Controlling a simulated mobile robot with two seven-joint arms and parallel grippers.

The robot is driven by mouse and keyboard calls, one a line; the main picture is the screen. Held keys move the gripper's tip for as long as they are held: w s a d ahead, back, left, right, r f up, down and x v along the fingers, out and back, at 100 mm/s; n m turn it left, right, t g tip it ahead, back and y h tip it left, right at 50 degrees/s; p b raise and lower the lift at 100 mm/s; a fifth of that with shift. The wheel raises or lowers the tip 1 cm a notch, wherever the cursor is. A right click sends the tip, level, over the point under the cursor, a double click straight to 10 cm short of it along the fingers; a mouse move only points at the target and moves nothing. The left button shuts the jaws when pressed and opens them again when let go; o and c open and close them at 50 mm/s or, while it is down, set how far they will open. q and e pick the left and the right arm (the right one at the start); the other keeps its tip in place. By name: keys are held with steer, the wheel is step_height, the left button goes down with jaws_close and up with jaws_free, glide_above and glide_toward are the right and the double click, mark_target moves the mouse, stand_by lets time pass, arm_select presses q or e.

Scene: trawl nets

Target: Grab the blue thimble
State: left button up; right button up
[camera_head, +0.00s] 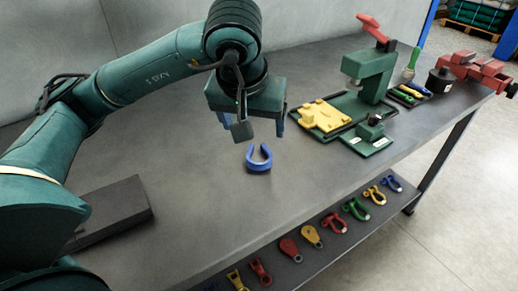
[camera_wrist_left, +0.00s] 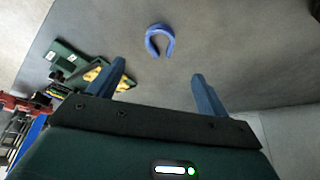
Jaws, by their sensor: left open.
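The blue thimble (camera_head: 259,158) is an open, horseshoe-shaped ring lying on the grey workbench (camera_head: 200,200). In the left wrist view the thimble (camera_wrist_left: 159,40) lies beyond the fingertips, roughly in line with the gap between them, its opening facing the gripper. My left gripper (camera_head: 262,124) is open and empty, held above the bench just over and behind the thimble. Its two blue fingers (camera_wrist_left: 157,73) are spread wide in the left wrist view and do not touch the thimble. My right gripper is not in view.
A green press (camera_head: 372,75) with a red handle and a yellow block (camera_head: 326,115) stand to the right. A red vise (camera_head: 478,70) sits at the far right corner. A dark flat block (camera_head: 112,208) lies at left. Colored shackles and pulleys (camera_head: 311,236) line the lower shelf.

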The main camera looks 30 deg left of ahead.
arm_select(q)
glide_toward(259, 155)
steer(key=x, duration=0.2)
steer(key=shift+f, duration=0.35)
steer(key=shift+x, duration=2.95)
steer(key=shift+w+r, duration=0.1)
steer(key=shift+c, duration=0.4)
